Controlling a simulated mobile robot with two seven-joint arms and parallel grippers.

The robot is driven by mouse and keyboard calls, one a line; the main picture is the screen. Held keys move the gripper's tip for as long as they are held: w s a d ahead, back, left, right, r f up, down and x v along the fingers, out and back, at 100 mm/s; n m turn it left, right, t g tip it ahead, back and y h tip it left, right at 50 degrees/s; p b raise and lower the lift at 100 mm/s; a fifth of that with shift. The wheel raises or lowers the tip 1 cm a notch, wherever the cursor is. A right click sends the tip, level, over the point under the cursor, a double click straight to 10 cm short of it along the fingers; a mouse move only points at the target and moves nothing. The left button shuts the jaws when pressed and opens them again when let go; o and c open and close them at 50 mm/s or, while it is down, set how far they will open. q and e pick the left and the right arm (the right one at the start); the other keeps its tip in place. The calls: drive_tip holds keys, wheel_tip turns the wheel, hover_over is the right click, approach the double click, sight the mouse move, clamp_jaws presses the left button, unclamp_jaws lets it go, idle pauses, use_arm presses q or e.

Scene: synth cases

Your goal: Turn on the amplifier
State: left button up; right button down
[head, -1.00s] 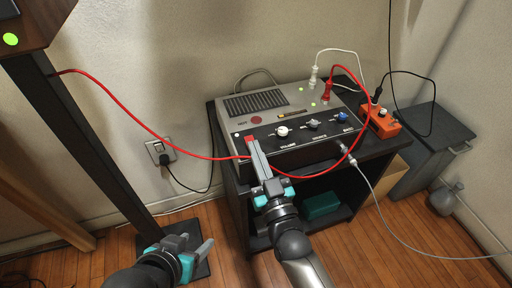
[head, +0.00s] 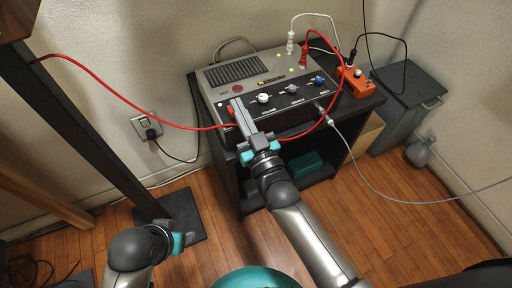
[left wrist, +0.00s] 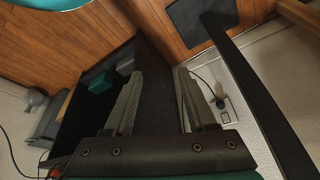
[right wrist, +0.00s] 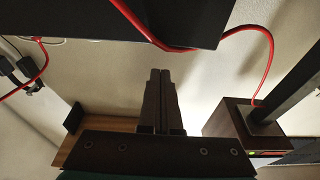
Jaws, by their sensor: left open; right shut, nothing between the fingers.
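The amplifier (head: 275,66) is a grey box with a dark sloped front panel, on a black stand. The panel bears a white knob (head: 263,98), a grey knob (head: 292,89) and a blue knob (head: 318,80). A red switch (head: 230,110) shows at the panel's left end, partly hidden by my right gripper (head: 237,101). The right gripper is shut and empty, its tips over the panel's left end beside the switch; contact cannot be told. Its shut fingers (right wrist: 160,85) show in the right wrist view. My left gripper (head: 182,241) is low, left of the stand; its open fingers (left wrist: 155,85) show in the left wrist view.
A red cable (head: 140,115) runs from the left past the amplifier's front to its top. A grey cable (head: 365,180) leaves the front right. An orange box (head: 355,82) sits right of the amplifier. A wall socket (head: 147,127) and a black post (head: 80,115) are left.

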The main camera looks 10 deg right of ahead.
use_arm(q)
drive_tip(key=shift+g, duration=0.3)
drive_tip(key=f, duration=0.2)
drive_tip(key=s+f+p, duration=0.1)
drive_tip(key=f, duration=0.1)
drive_tip(key=shift+p, duration=0.3)
use_arm(e)
drive_tip(key=f+v, duration=0.2)
drive_tip(key=v, duration=0.7)
drive_tip(key=shift+f, duration=0.2)
